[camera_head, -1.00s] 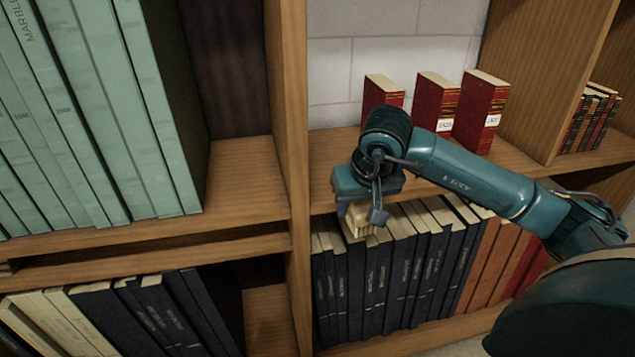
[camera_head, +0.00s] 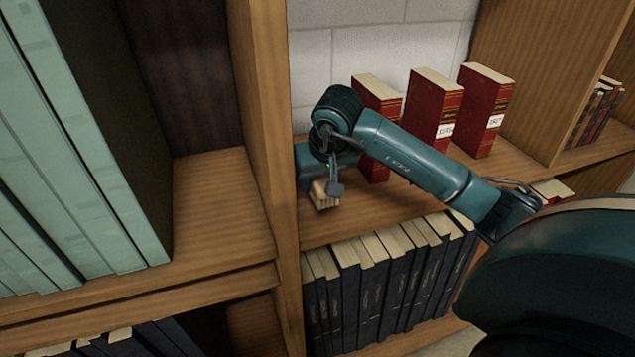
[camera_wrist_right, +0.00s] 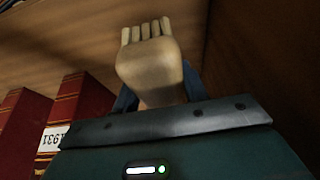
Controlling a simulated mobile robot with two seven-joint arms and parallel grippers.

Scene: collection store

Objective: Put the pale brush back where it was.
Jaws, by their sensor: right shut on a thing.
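The pale brush (camera_head: 323,195) is held in my right gripper (camera_head: 325,184), low over the left end of the middle shelf (camera_head: 365,205), close to the upright divider. In the right wrist view the brush (camera_wrist_right: 152,65) sticks out from the jaws, its pale, notched end pointing away from the gripper. The jaws are shut on it, and the gripped part is largely hidden by the gripper body. I cannot tell whether the brush touches the shelf. My left gripper is not in view.
Red books (camera_head: 433,105) stand on the same shelf, the leftmost right behind my right arm. A wooden divider (camera_head: 265,120) rises just left of the gripper. Dark books (camera_head: 350,290) fill the shelf below. Tall green volumes (camera_head: 75,150) stand at the left.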

